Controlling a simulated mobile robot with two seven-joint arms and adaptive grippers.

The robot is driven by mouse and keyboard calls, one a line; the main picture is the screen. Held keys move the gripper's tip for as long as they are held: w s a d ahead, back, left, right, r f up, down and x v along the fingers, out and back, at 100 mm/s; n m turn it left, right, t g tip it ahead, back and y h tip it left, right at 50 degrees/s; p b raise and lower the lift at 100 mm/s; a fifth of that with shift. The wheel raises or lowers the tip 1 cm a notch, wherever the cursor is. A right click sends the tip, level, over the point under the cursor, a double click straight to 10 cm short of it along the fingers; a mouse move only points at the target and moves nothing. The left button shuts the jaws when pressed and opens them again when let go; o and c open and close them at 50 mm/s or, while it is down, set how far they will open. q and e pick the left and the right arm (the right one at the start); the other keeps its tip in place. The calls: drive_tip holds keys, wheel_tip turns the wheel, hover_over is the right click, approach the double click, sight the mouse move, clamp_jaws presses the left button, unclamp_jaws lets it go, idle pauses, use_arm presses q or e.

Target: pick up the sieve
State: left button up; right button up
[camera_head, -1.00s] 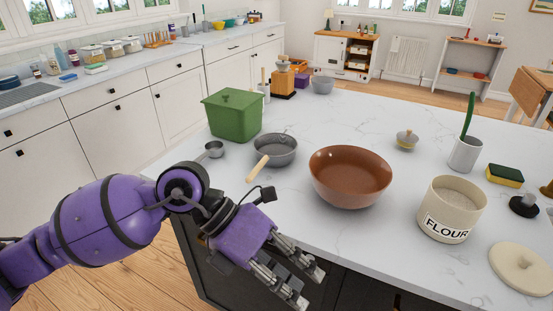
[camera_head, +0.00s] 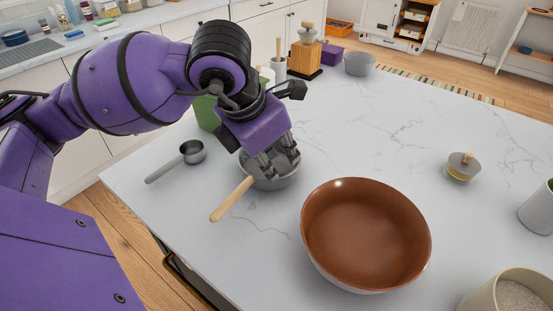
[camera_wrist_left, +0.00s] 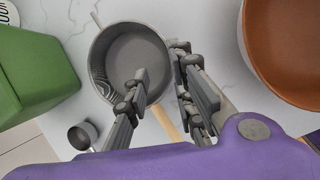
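The sieve (camera_head: 273,183) is a grey bowl with a light wooden handle (camera_head: 231,199), resting on the white marble counter. It also shows in the left wrist view (camera_wrist_left: 118,50), with part of its handle (camera_wrist_left: 166,124) running down between my fingers. My left gripper (camera_head: 278,163) is above the sieve, pointing down, and hides part of its rim. In the left wrist view the fingers (camera_wrist_left: 160,68) are spread apart, one over the bowl's inside and the other past its right rim. I cannot tell whether they touch it. My right gripper is not in view.
A large brown bowl (camera_head: 365,235) stands close on the right. A metal measuring cup (camera_head: 192,152) lies to the left, and a green box (camera_head: 207,114) is behind my arm. A lidded jar (camera_head: 461,166) and flour canister (camera_head: 512,290) are farther right. The counter's middle back is clear.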

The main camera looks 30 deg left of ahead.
sight(282, 184)
use_arm(q)
drive_tip(key=x, duration=0.7)
drive_tip(key=shift+s+f, duration=0.15)
drive_tip(key=shift+f, duration=0.1)
clamp_jaws()
